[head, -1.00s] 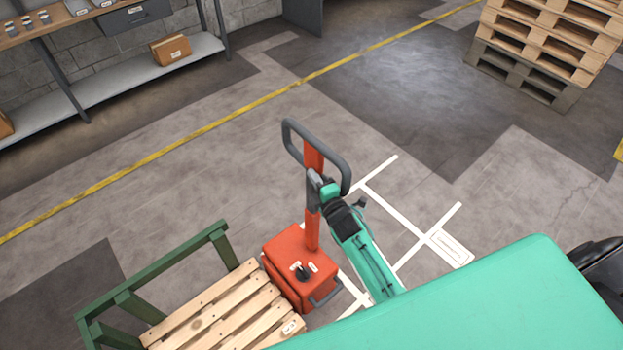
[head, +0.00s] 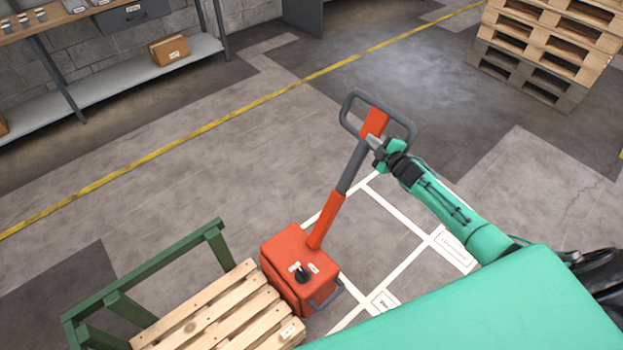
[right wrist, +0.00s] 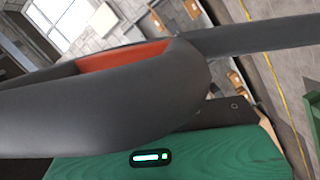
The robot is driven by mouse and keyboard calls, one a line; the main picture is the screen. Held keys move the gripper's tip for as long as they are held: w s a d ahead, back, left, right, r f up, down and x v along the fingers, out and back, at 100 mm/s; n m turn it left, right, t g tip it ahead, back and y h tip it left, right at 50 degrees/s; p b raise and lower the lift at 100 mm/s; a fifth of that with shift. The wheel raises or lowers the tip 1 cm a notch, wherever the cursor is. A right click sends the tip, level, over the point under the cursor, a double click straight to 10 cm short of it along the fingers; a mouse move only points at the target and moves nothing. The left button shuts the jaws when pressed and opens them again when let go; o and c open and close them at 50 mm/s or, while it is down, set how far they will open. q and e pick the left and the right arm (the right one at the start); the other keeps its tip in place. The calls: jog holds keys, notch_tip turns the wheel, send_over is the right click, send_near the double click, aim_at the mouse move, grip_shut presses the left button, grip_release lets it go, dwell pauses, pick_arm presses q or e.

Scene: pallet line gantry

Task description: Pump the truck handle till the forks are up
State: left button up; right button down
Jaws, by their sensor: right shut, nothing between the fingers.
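The red pallet truck (head: 290,255) stands beside a wooden pallet (head: 215,318) in the head view. Its handle (head: 326,220) tilts up and to the right, ending in a dark grey loop with a red centre. My right gripper (head: 374,146) is shut with nothing between its fingers, up against the lower part of the loop. In the right wrist view the dark loop (right wrist: 110,105) fills much of the picture, close to the camera. The forks are hidden under the pallet, so their height cannot be told. My left gripper is not in view.
A green rail frame (head: 150,270) stands along the pallet's far side. White floor lines (head: 400,215) lie right of the truck. Shelving with a cardboard box (head: 169,50) is at the back left, and stacked pallets (head: 545,45) are at the back right.

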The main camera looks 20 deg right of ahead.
jog(key=w+d+f+b, duration=0.2)
jog(key=d+f+b, duration=0.1)
jog(key=d, duration=0.2)
jog(key=shift+b, duration=0.3)
jog(key=shift+r, duration=0.15)
